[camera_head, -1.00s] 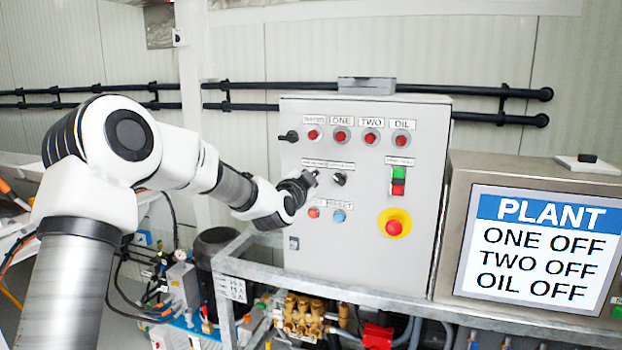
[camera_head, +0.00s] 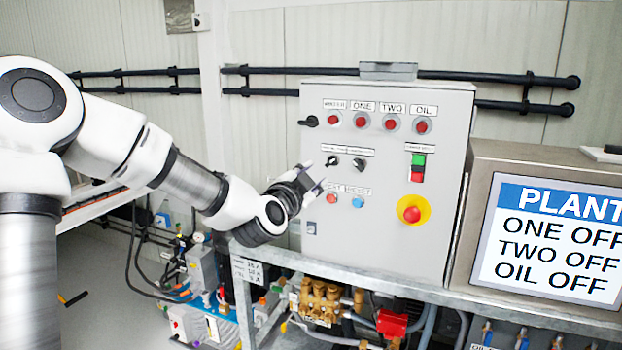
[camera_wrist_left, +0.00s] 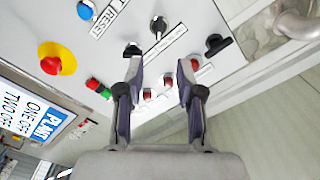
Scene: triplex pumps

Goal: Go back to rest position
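My left gripper (camera_head: 313,180) is in front of the left side of the grey control panel (camera_head: 390,255), just below and left of the two black selector knobs, the left one (camera_head: 331,160) and the right one (camera_head: 358,164). In the left wrist view the two fingers of the left gripper (camera_wrist_left: 161,74) stand apart with nothing between them. The panel face lies beyond the fingertips, and a knob (camera_wrist_left: 158,25) shows past them. My right gripper is in neither view.
The plant screen (camera_head: 549,240) stands right of the panel and reads ONE OFF, TWO OFF, OIL OFF. A red emergency button (camera_head: 411,214) sits on the panel. A metal frame rail (camera_head: 400,285) runs below it. Brass pump parts (camera_head: 320,300) are under the rail.

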